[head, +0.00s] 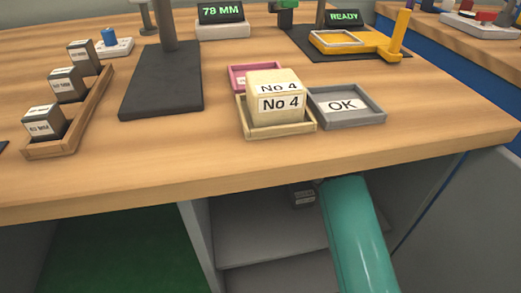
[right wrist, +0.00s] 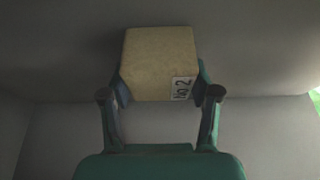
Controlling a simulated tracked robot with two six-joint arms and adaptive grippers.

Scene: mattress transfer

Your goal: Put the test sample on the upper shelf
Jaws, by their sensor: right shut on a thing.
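In the right wrist view, my right gripper (right wrist: 160,88) is shut on a beige block (right wrist: 158,55) with a white label that reads No 2. The block is held between both fingers, with grey surfaces around it. In the head view, my teal right arm reaches under the table's front edge, and its gripper is hidden there. The upper shelf (head: 255,232) shows under the table, in shadow. A small dark block with a pale label (head: 303,197) shows just left of the arm; I cannot tell whether it is the held one. My left gripper is out of view.
A wooden rack (head: 95,110) holds dark labelled blocks. The table edge overhangs the shelves; a grey side panel (head: 202,240) stands at left.

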